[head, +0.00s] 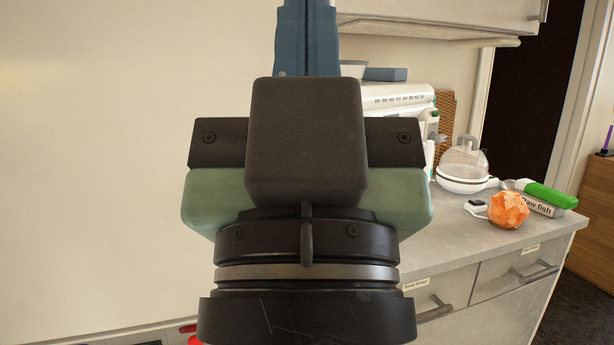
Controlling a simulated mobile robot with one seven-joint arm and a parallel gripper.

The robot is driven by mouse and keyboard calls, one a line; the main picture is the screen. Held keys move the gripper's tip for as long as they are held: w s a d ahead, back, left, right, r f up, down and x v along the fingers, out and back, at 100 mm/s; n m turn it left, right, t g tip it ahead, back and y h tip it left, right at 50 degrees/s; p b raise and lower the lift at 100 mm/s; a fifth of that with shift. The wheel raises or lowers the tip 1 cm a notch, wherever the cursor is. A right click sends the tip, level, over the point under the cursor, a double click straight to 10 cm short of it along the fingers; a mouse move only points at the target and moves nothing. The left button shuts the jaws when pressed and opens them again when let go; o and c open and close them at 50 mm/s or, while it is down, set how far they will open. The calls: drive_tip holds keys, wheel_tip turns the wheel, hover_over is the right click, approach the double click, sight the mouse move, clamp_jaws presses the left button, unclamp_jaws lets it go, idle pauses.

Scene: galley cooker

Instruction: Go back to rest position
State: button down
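My gripper (307,38) fills the middle of the head view, close to the camera and pointing up. Its black round wrist is at the bottom, with a green and dark grey body above. The blue finger part at the top runs out of the picture, so the fingertips are hidden. I cannot tell whether the fingers are open or shut, or whether anything is held. The gripper stands in front of a plain cream wall and hides part of the counter.
A grey counter (445,236) with labelled drawers (515,272) runs along the right. On it are an orange lumpy object (508,210), a green-topped "Raw fish" box (543,203), a white bowl with a clear dome (462,180) and a white appliance (399,97). A cupboard (430,15) hangs above.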

wheel_tip(320, 180, up, 19)
drive_tip(key=p, duration=1.6)
drive_tip(key=shift+p, duration=0.4)
drive_tip(key=c, duration=1.5)
unclamp_jaws()
drive_tip(key=shift+r, duration=0.35)
drive_tip(key=o, duration=0.7)
drive_tip(key=shift+s+f, duration=0.1)
